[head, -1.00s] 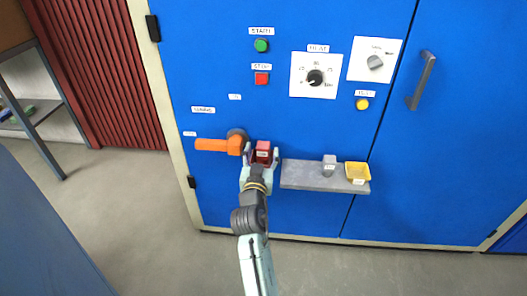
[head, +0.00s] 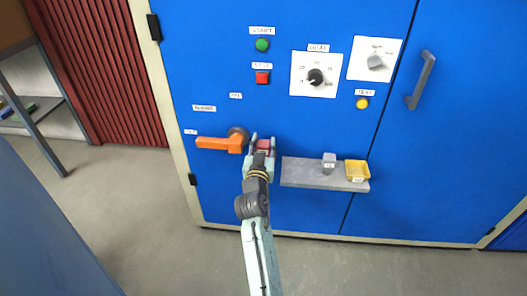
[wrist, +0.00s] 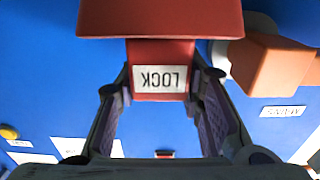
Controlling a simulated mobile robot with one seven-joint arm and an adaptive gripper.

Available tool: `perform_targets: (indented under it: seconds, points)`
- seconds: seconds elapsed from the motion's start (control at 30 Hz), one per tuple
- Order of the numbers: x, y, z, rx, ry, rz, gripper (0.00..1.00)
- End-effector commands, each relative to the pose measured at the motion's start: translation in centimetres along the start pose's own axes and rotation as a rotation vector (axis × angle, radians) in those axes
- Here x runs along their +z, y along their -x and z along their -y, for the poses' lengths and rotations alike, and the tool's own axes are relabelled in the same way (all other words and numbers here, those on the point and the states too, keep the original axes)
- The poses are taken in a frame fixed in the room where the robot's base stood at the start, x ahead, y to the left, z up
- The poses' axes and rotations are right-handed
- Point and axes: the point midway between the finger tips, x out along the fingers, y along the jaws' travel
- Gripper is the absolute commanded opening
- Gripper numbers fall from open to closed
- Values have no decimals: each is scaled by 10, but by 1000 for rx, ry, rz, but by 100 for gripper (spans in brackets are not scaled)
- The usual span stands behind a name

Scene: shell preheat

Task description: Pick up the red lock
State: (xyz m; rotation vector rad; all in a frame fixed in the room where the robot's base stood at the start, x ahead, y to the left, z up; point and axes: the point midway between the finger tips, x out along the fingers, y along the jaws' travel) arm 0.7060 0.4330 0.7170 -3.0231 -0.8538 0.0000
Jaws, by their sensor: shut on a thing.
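The red lock (head: 263,143) is in front of the blue cabinet, just right of the orange handle. In the wrist view the lock (wrist: 160,54) appears upside down, with a white LOCK label and a wider red part at the top. My gripper (head: 263,147) is shut on the lock. In the wrist view its fingers (wrist: 162,88) grip both sides of the labelled block. Whether the lock touches the cabinet cannot be told.
A grey shelf (head: 305,176) at right holds a grey block (head: 329,163) and a yellow tray (head: 357,170). Buttons and dials are above.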

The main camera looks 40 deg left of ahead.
Motion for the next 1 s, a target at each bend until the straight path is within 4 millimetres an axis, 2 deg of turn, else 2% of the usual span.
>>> perform_targets:
  seconds: [0.03, 0.3, 0.67, 0.93, 1.0]
  points:
    - [0, 0, 0, 0, 0, 0, 23]
    - [0, 0, 0, 0, 0, 0, 5]
    - [-5, 0, 0, 1, -1, -2, 4]
    - [-38, 0, -1, 1, -2, -7, 4]
    - [-34, 15, -2, 0, -1, 0, 4]
